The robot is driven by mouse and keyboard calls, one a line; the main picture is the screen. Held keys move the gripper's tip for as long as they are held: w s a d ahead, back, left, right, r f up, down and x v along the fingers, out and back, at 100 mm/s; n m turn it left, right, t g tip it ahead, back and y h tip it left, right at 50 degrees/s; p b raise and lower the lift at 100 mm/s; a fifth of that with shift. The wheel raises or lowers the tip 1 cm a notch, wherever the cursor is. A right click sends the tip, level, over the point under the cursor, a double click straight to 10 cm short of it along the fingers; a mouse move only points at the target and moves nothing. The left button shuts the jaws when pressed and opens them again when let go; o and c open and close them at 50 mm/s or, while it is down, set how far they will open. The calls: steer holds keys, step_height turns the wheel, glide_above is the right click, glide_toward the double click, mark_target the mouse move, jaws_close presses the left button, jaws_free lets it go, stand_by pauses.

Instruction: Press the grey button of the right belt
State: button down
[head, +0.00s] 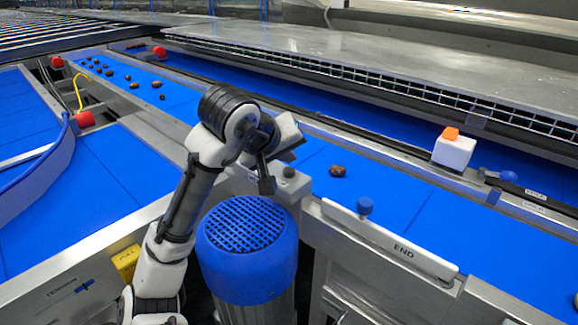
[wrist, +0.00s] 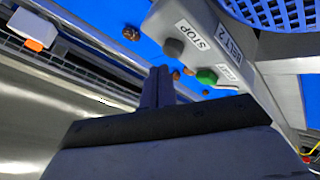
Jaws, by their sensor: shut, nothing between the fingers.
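The grey button (wrist: 174,48) sits on a grey control box (wrist: 205,30) beside the word STOP; the box also carries a BELT 2 label. A green button (wrist: 206,76) is on the same box. In the head view the grey button (head: 289,172) shows on the box at the near edge of the right belt (head: 395,205). My gripper (head: 267,187) is shut and empty, pointing down just left of the grey button there. In the wrist view my gripper's fingers (wrist: 160,72) end near the grey button, apart from it in the picture. The green button is hidden in the head view.
A blue-topped round drum (head: 247,250) with a grille stands just in front of the box. A brown date (head: 337,171) lies on the right belt. A white END bar (head: 390,240) edges the belt. A white box with an orange top (head: 453,150) stands at the far side.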

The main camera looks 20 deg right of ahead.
mark_target(286, 172)
step_height(286, 172, up, 5)
steer(key=p, duration=0.5)
stand_by(0.6)
